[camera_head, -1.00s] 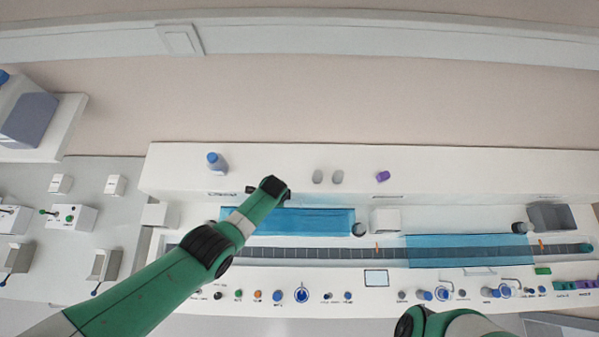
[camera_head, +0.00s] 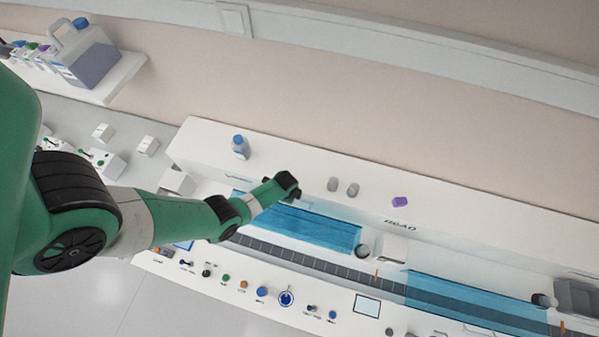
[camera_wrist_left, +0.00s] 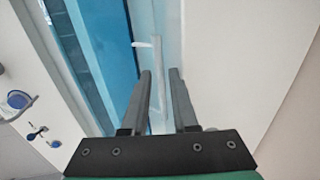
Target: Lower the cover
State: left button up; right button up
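A blue see-through cover (camera_head: 310,228) stands raised behind the left part of the dark track (camera_head: 285,252). In the left wrist view the cover (camera_wrist_left: 105,45) is at upper left, with a pale handle-like bar (camera_wrist_left: 158,80) beside it. My left gripper (camera_wrist_left: 161,72) is open, with its two dark fingers on either side of that bar and a gap showing. In the head view the end of my left arm (camera_head: 286,186) is at the cover's upper edge, and its fingertips are mostly hidden. My right gripper is out of view.
A second blue cover (camera_head: 470,298) lies over the right part of the track. A blue-capped bottle (camera_head: 240,147), grey caps (camera_head: 343,187) and a purple piece (camera_head: 400,202) are on the top ledge. Knobs and a small screen (camera_head: 367,305) line the front panel.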

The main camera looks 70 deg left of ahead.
pick_arm(q)
jog(key=shift+f, duration=0.25)
grip_shut()
dwell(1.4)
